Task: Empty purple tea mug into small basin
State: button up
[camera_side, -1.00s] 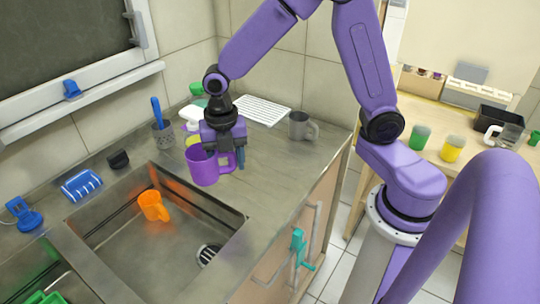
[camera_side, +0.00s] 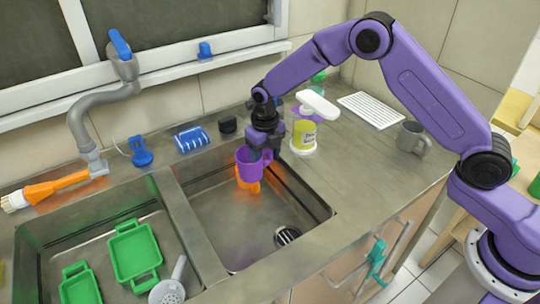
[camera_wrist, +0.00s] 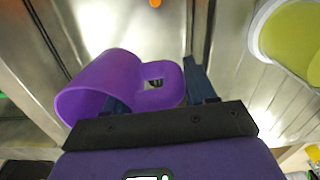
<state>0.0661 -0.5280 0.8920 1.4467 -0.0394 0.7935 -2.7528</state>
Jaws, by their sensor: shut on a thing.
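The purple mug (camera_side: 249,163) is held over the right-hand sink basin (camera_side: 225,222), near its back edge, and looks roughly upright. My gripper (camera_side: 264,147) is shut on the mug's handle. In the wrist view the mug (camera_wrist: 105,88) is left of centre, with its handle between the fingers of my gripper (camera_wrist: 158,92).
A yellow container (camera_side: 304,137) stands on the counter right of my gripper. A grey mug (camera_side: 413,138) and white drying rack (camera_side: 372,109) are farther right. Green trays (camera_side: 135,252) lie in the left basin. A grey faucet (camera_side: 88,125) stands at the back left. The right basin's front is clear.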

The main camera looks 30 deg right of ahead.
jog(key=shift+w+d+r+t+h, duration=0.1)
jog(key=shift+d+r+t+h, duration=0.05)
jog(key=shift+r+t+h, duration=0.6)
jog(key=shift+w+d+r+t+h, duration=0.1)
jog(key=shift+r+t+h, duration=0.4)
jog(key=shift+h, duration=0.35)
jog(key=shift+r+t+h, duration=0.55)
jog(key=shift+h, duration=0.45)
jog(key=shift+s+a+r+t+h, duration=0.2)
jog(key=shift+r+t+h, duration=0.2)
jog(key=shift+t+h, duration=0.4)
